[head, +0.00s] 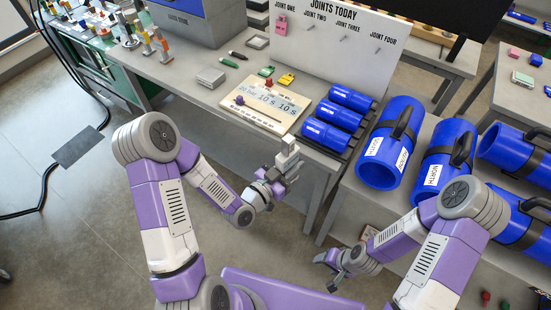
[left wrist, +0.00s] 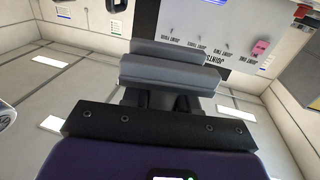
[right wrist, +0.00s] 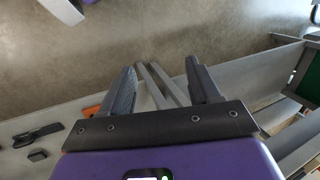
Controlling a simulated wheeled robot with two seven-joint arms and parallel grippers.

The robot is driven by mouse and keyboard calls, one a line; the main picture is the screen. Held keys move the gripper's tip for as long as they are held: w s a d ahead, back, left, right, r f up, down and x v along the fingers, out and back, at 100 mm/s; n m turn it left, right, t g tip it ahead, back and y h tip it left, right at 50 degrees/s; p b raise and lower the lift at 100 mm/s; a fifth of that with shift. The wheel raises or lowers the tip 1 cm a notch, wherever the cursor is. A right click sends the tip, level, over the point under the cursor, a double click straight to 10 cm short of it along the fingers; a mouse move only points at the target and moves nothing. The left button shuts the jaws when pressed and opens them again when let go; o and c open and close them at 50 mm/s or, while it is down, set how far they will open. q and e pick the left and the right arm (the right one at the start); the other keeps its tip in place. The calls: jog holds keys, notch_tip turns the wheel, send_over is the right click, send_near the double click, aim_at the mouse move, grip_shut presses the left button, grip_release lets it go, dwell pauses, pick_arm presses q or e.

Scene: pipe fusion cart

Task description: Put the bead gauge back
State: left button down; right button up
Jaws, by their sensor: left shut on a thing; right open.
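My left gripper (head: 284,168) is raised in front of the bench's front edge, near the timer board. It is shut on a small light grey piece (head: 290,146), which appears to be the bead gauge; its shape is hard to make out. In the left wrist view the grey jaws (left wrist: 168,62) are close together and largely hide what they hold. My right gripper (head: 334,268) is open and empty, low in front of the shelf with the blue pipes. Its spread fingers show in the right wrist view (right wrist: 162,88).
The bench holds a timer board (head: 265,105), a grey metal box (head: 211,78), red and yellow tags, pens and a rack of blue cylinders (head: 335,120). Behind stands the joints board (head: 335,45) with pegs and a pink tag (head: 281,25). Large blue pipes (head: 392,145) lie right.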

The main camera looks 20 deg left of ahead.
jog(key=shift+c, duration=0.5)
jog(key=w+a+r+n+t+h, duration=0.2)
jog(key=w+a+r+n+t, duration=0.1)
jog(key=w+r+n, duration=0.95)
jog(key=w+a+r+n+t+h, duration=0.25)
jog(key=w+r+n, duration=0.7)
jog(key=w, duration=0.55)
notch_tip(320, 180, up, 28)
jog(key=n+t+h, duration=0.5)
jog(key=n+h, duration=0.3)
jog(key=n, duration=0.1)
send_over(287, 159)
jog(key=s+a, duration=0.1)
jog(key=s, duration=0.2)
notch_tip(287, 159, down, 8)
pick_arm(q)
jog(key=d+h, duration=0.1)
jog(key=d+r+m+g+h, duration=0.1)
jog(key=s+d+m, duration=0.1)
jog(key=shift+d+r+g+h, duration=0.25)
jog(key=shift+r+g+h, duration=0.15)
pick_arm(e)
jog(key=x, duration=0.7)
jog(key=shift+w, duration=0.45)
